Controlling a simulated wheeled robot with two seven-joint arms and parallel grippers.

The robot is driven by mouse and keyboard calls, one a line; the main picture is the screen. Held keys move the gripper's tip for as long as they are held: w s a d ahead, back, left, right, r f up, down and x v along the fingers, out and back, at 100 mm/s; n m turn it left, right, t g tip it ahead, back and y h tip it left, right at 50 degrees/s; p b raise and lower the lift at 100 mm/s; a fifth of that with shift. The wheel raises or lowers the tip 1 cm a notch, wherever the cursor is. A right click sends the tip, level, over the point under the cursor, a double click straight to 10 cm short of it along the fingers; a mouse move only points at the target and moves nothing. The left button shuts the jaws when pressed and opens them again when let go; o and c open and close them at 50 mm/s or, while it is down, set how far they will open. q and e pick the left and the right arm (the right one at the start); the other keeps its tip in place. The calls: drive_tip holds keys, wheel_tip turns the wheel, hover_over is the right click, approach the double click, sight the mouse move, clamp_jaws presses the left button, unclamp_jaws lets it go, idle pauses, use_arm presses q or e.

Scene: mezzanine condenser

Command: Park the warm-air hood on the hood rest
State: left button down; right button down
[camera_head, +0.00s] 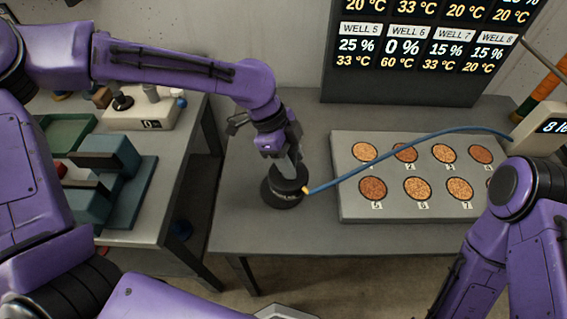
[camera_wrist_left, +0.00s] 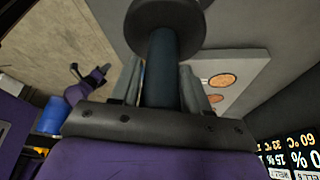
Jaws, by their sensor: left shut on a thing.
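The warm-air hood (camera_head: 284,183) is a dark round head on a stem, with a blue hose running off to the right. My left gripper (camera_head: 286,163) is shut on its stem from above. In the left wrist view the stem stands between the fingers and the hood's dark round head (camera_wrist_left: 166,22) is beyond them. The hood is at the left part of the grey bench, low over its top. A dark round piece with small pale lettering shows under it; I cannot tell whether this is the hood rest. My right gripper seems to show small in the left wrist view (camera_wrist_left: 90,72); its jaws are unclear.
A grey well plate (camera_head: 352,210) with several numbered wells of grains lies right of the hood, under the hose (camera_head: 420,138). A display board (camera_head: 400,85) stands behind. A second table (camera_head: 150,215) with teal blocks is at left, across a gap.

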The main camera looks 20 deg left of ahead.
use_arm(q)
drive_tip(key=shift+w+a+f, duration=0.3)
drive_tip(key=shift+w+f, duration=0.3)
drive_tip(key=shift+f, duration=0.05)
drive_tip(key=shift+w+a+f, duration=0.3)
drive_tip(key=shift+w+f, duration=0.3)
drive_tip(key=f, duration=0.3)
drive_tip(key=shift+s+a+f+p, duration=0.1)
drive_tip(key=shift+s+a+p, duration=0.2)
drive_tip(key=shift+s+a, duration=0.1)
drive_tip(key=shift+w+f, duration=0.1)
drive_tip(key=shift+f, duration=0.15)
drive_tip(key=shift+w+f, duration=0.15)
drive_tip(key=shift+w, duration=0.05)
use_arm(e)
drive_tip(key=shift+w+d+r, duration=0.1)
drive_tip(key=shift+w+r, duration=0.15)
drive_tip(key=shift+w, duration=0.05)
use_arm(q)
drive_tip(key=c, duration=0.5)
unclamp_jaws()
drive_tip(key=shift+s, duration=0.1)
drive_tip(key=shift+c, duration=0.2)
use_arm(e)
drive_tip(key=shift+s, duration=0.1)
use_arm(q)
drive_tip(key=v, duration=1.2)
use_arm(e)
drive_tip(key=shift+f, duration=0.2)
